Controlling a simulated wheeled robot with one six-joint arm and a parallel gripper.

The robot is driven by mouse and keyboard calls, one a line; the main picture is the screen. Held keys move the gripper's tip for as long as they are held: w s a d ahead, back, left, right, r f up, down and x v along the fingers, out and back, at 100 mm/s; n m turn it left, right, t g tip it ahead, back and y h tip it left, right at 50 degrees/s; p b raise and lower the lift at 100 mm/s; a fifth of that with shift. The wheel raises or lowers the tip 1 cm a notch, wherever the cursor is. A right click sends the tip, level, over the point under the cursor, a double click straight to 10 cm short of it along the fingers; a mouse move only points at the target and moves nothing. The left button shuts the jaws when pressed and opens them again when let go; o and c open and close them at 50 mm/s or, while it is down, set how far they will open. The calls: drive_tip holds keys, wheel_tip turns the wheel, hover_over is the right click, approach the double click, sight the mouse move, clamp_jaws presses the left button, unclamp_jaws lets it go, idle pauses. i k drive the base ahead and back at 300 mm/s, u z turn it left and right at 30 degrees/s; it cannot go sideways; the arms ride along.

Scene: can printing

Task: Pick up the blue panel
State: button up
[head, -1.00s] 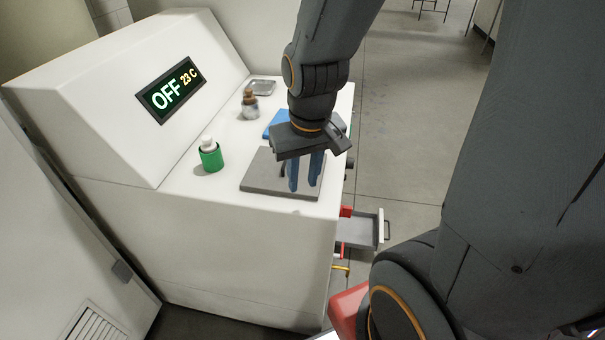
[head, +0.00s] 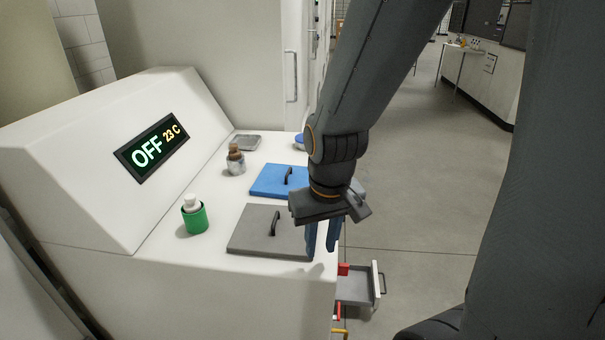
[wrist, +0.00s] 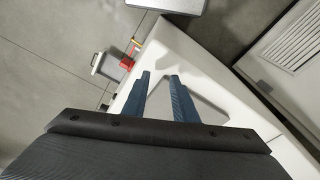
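The blue panel (head: 272,181) lies flat on the white machine's top, behind the grey panel, with a dark handle (head: 288,175) standing up from it. My gripper (head: 322,238) points down at the right front edge of the machine top, by the right side of the grey panel. It is nearer the camera than the blue panel and apart from it. In the wrist view my gripper's blue fingers (wrist: 160,80) stand apart with nothing between them. The blue panel is not seen in the wrist view.
A grey panel (head: 255,238) with a handle lies in front of the blue one. A grey tray (head: 246,142) lies at the back. An open drawer (head: 357,287) juts out at the right.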

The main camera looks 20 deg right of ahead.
sight(275, 180)
drive_tip(key=z, duration=0.1)
drive_tip(key=k, duration=1)
drive_tip(key=z, duration=1.75)
drive_tip(key=i, duration=1.3)
drive_tip(key=u, duration=2.55)
drive_tip(key=i, duration=0.5)
drive_tip(key=z, duration=0.05)
